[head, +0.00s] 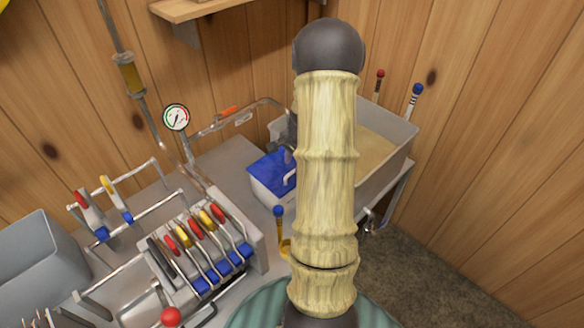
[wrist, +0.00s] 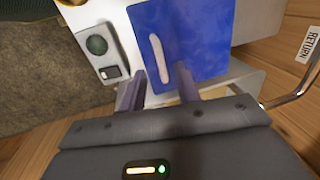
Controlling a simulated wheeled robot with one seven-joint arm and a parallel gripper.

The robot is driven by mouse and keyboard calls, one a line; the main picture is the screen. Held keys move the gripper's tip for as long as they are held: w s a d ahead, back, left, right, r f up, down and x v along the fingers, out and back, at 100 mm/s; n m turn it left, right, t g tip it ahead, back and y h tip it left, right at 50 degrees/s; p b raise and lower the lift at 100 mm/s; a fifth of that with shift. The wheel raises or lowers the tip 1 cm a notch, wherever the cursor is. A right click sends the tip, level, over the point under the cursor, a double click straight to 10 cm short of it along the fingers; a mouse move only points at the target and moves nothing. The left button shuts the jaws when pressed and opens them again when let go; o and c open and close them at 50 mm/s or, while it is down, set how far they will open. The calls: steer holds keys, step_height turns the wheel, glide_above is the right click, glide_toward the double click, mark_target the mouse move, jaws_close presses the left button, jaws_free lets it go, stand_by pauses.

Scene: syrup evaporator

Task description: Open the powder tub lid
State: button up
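The powder tub (head: 267,186) is a white box on the metal bench, partly hidden behind my arm. Its blue lid (head: 268,168) shows on top in the head view. In the wrist view the blue lid (wrist: 205,40) fills the upper middle, with a pale bar handle (wrist: 157,52) on it. My gripper (wrist: 159,73) is at the lid, its two fingers apart, one on each side of the handle's lower end. I cannot tell whether the fingers touch the handle. A pale strip shows below the lid edge between the fingers; whether the lid is raised is unclear.
A grey panel with a dark green button (wrist: 97,45) sits beside the lid. A large pan (head: 392,152) of tan liquid stands behind my arm. A lever rack (head: 205,240), pressure gauge (head: 176,117) and pipes crowd the left. A bent pipe (wrist: 296,85) is right of the lid.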

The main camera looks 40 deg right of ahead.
steer(key=shift+w+f, duration=0.2)
steer(key=shift+f, duration=0.75)
steer(key=shift+w+f, duration=0.15)
steer(key=shift+f, duration=0.8)
jaws_close()
